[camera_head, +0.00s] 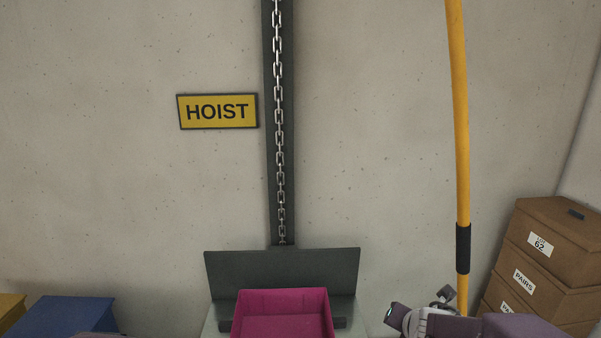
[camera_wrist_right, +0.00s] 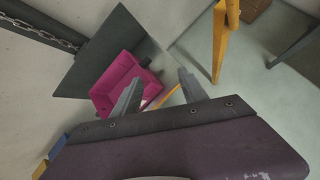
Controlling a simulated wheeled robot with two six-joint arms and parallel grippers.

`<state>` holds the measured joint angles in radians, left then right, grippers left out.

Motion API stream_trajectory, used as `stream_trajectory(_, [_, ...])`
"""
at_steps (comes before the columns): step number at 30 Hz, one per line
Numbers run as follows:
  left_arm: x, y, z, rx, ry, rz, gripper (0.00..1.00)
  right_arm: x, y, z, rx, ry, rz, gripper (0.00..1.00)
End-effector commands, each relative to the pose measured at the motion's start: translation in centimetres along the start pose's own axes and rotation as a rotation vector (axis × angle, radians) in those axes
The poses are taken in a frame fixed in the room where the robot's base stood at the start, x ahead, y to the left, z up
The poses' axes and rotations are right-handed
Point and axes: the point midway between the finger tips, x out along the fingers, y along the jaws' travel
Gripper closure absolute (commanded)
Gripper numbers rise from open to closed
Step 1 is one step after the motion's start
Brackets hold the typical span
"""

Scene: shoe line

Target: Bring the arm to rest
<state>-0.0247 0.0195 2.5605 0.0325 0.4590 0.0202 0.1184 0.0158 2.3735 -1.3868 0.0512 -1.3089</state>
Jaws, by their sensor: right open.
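My right gripper (camera_wrist_right: 160,91) is open, its two grey fingers spread apart with nothing between them in the right wrist view. Beyond the fingers is a magenta bin (camera_head: 283,299), which also shows in the right wrist view (camera_wrist_right: 119,80). The bin sits against a dark hoist plate (camera_head: 282,264). My right arm shows at the bottom right of the head view, left of the brown boxes. I cannot make out its fingers there. My left gripper does not show.
A chain (camera_head: 280,130) runs up the wall beside a yellow HOIST sign (camera_head: 218,111). A yellow pole (camera_head: 460,130) stands close to my right arm. Stacked brown boxes (camera_head: 546,255) are at the right. A blue box (camera_head: 66,315) is at the lower left.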

Motion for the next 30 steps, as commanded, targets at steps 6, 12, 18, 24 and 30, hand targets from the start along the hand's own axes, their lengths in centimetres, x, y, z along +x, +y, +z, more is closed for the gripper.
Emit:
stream_trajectory(6, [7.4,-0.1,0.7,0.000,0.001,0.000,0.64,4.2,-4.7,-15.4,1.219,0.132,-0.314,0.50])
stream_trajectory(12, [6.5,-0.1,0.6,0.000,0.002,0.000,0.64,0.5,-6.1,-22.9,2.230,0.043,-0.763,0.50])
stream_trajectory(18, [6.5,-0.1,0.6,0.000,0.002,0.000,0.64,-0.1,-6.0,-23.7,2.478,-0.050,-0.867,0.50])
stream_trajectory(24, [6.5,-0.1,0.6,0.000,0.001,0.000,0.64,-0.1,-6.0,-23.7,2.481,-0.051,-0.864,0.50])
stream_trajectory(30, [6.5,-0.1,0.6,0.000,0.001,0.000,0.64,-0.1,-6.0,-23.6,2.480,-0.050,-0.863,0.50])
